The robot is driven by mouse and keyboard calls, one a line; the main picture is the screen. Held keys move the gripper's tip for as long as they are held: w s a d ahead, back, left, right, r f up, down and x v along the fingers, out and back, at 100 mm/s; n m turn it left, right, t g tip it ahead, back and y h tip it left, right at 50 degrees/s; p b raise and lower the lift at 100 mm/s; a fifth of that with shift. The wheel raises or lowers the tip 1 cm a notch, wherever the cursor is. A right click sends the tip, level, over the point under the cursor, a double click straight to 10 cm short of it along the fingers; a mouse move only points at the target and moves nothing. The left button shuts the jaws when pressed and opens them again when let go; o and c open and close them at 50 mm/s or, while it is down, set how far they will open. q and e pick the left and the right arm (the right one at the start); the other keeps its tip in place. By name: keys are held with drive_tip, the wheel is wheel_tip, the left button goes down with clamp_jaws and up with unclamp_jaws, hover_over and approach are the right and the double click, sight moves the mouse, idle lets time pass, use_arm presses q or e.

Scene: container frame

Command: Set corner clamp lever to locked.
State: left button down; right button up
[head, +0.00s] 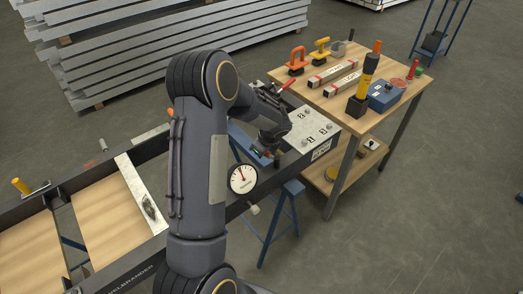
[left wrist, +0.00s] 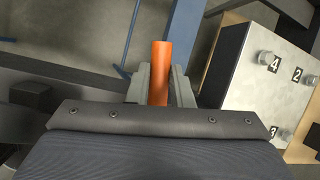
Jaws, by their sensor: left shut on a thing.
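My left gripper (left wrist: 160,84) is shut on an orange lever handle (left wrist: 160,62), which stands between its two grey fingers in the left wrist view. In the head view the left gripper (head: 265,150) is beside the numbered metal plate at the frame's corner. My own arm hides most of the lever and the clamp body there, so I cannot tell the lever's angle. My right gripper is in neither view.
The numbered plate (head: 313,128) with bolts is close to the gripper's right. A dial gauge (head: 242,179) sits on the dark frame (head: 90,284). A wooden workbench (head: 355,115) with tools stands behind. Blue trestle legs (head: 281,222) stand below.

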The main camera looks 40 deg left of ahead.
use_arm(q)
drive_tip(key=shift+w+m+t, duration=0.3)
drive_tip(key=shift+w+m, duration=0.2)
drive_tip(key=shift+m, duration=0.4)
drive_tip(key=c, duration=1.3)
unclamp_jaws()
drive_tip(key=v, duration=0.8)
drive_tip(key=shift+a, duration=0.15)
